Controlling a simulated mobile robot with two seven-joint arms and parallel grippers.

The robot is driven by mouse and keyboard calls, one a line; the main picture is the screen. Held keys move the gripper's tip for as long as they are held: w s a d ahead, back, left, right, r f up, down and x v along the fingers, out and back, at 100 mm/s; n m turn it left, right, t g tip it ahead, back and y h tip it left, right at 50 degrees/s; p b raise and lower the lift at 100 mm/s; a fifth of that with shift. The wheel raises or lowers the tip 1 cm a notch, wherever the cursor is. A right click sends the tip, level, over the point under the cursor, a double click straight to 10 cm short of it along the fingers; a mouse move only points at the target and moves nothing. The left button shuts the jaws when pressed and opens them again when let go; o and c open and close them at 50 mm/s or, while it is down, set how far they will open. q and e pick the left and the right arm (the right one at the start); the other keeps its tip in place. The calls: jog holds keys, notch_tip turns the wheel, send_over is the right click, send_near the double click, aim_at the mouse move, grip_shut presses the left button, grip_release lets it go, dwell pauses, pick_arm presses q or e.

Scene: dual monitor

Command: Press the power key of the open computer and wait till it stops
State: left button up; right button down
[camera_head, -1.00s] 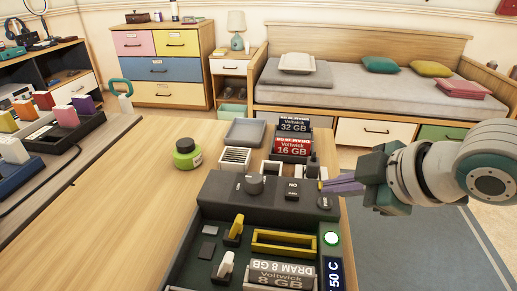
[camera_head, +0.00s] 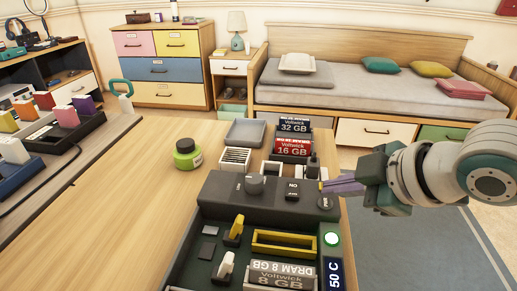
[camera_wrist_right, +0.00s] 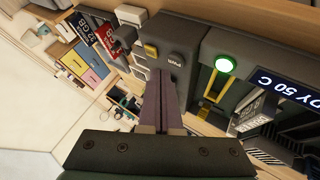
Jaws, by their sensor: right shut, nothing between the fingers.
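The open computer (camera_head: 208,252) is a dark case on the wooden table, with a dark panel (camera_head: 225,195) along its far edge. A green lamp (camera_head: 331,239) is lit near a display (camera_head: 334,275) reading 50 C. My right gripper (camera_head: 323,186) is shut and empty, its tips close to the power key; I cannot tell whether they touch it. My left gripper is not in view.
Red (camera_head: 293,146) and dark (camera_head: 294,125) memory boxes stand behind the panel. A green jar (camera_head: 187,154) and a grey tray (camera_head: 245,133) are on the table. Inside the case are a yellow frame (camera_head: 257,248) and memory modules.

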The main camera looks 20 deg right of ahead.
aim_at(332, 206)
jog(key=shift+f, duration=0.15)
dwell(0.4)
jog(key=shift+f, duration=0.3)
jog(key=shift+f, duration=0.35)
dwell(0.5)
dwell(0.4)
jog(key=shift+r+p, duration=0.8)
notch_tip(332, 206, up, 5)
jog(key=p, duration=0.5)
jog(key=shift+p, duration=0.35)
